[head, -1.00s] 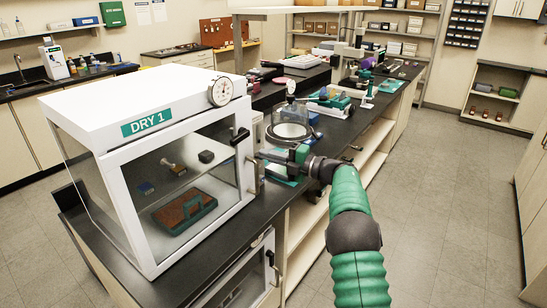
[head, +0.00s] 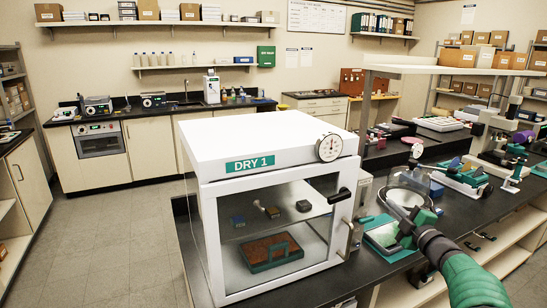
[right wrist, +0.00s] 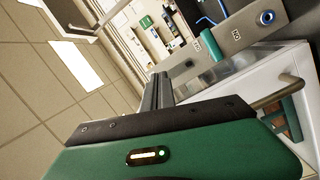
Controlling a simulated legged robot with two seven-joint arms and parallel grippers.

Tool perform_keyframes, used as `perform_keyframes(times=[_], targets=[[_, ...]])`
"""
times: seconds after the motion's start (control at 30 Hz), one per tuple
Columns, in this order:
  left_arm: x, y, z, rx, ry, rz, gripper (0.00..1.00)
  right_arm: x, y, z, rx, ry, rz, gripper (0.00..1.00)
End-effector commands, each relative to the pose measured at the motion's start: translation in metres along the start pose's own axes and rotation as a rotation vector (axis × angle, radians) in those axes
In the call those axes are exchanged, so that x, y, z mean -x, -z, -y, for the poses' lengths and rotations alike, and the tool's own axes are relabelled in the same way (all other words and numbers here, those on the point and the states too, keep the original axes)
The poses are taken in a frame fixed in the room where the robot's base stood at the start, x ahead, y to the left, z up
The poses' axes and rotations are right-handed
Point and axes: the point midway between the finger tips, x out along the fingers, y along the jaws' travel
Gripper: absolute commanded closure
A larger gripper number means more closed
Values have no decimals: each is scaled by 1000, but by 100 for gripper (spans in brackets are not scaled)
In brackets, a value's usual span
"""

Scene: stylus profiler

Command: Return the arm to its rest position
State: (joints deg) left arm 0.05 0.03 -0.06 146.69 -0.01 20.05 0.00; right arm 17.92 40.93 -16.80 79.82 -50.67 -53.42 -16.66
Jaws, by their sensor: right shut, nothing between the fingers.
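My right arm comes in from the lower right in the head view, with a green sleeve and dark wrist. Its gripper (head: 395,206) is over the dark bench, just right of the DRY 1 cabinet and in front of the round glass-topped vessel. In the right wrist view the narrow dark fingers (right wrist: 158,90) stand together, shut and empty, beyond the green gripper body. My left gripper and arm are not in view.
The white DRY 1 cabinet (head: 265,140) has its glass door closed, with small blocks and a brown-topped green holder inside. A teal mat (head: 382,238) lies beside the gripper. Instruments (head: 462,172) stand farther right. The floor (head: 110,240) at left is clear.

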Motion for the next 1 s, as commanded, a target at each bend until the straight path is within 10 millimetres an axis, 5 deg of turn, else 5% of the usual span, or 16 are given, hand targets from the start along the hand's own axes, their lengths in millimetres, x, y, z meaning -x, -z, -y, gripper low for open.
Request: perform_keyframes(times=[0.07,0.2,0.4,0.6,0.73,1.0], targets=[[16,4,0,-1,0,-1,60,20,9,14,-274,20,216,100],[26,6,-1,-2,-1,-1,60,95,37,111,-681,181,581,100],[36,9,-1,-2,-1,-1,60,224,107,224,-958,448,948,100],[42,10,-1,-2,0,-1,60,338,160,283,-1068,645,1214,100],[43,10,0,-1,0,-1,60,366,170,295,-1087,693,1279,100],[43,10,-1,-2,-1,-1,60,369,169,296,-1090,697,1285,100]])
